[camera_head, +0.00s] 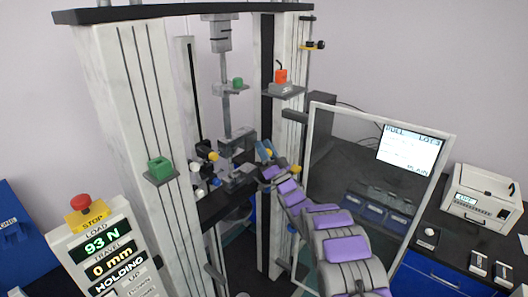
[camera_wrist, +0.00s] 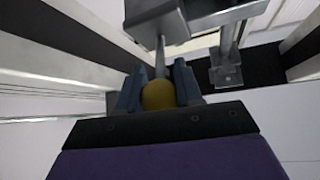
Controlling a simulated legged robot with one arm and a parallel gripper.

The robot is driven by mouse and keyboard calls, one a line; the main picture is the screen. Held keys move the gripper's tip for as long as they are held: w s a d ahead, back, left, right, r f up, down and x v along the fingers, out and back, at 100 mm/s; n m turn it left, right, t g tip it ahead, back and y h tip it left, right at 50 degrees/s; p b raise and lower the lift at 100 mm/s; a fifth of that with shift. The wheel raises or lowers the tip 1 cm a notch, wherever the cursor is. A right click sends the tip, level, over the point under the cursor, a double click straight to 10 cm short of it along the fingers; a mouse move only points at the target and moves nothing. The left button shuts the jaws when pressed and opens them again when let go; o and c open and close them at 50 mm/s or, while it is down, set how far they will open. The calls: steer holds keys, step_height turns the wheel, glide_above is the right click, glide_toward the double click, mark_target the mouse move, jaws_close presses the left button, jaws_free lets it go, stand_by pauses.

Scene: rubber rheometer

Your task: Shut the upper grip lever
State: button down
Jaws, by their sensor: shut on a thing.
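The upper grip (camera_head: 238,143) is a grey metal block hanging in the middle of the test frame in the head view. A lever with a yellow ball knob (camera_wrist: 158,95) runs from a grey block (camera_wrist: 187,18) in the wrist view. My gripper (camera_wrist: 159,90) has blue fingers, one on each side of this knob, and is shut on it. In the head view my gripper (camera_head: 264,153) is just right of the upper grip, and the knob is partly hidden by the fingers. Another yellow knob (camera_head: 213,156) shows on the grip's left side.
A tall white column (camera_head: 140,120) with a green box (camera_head: 160,170) stands at the left. A clear framed shield (camera_head: 380,180) stands close to the right of my arm. A control panel (camera_head: 105,255) reads 93 N, 0 mm, HOLDING, with a red stop button (camera_head: 81,203).

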steer(key=shift+w+f+m+t+b, duration=0.1)
steer(key=shift+f+m+t+b, duration=0.5)
steer(key=shift+t, duration=0.5)
steer(key=shift+a+f, duration=0.1)
steer(key=shift+f, duration=0.05)
steer(key=c, duration=0.8)
jaws_free()
steer(key=shift+o, duration=0.2)
steer(key=b+v, duration=0.9)
steer(key=v, duration=0.3)
steer(key=shift+f, duration=0.45)
steer(key=shift+f+b, duration=0.1)
steer(key=shift+b, duration=0.6)
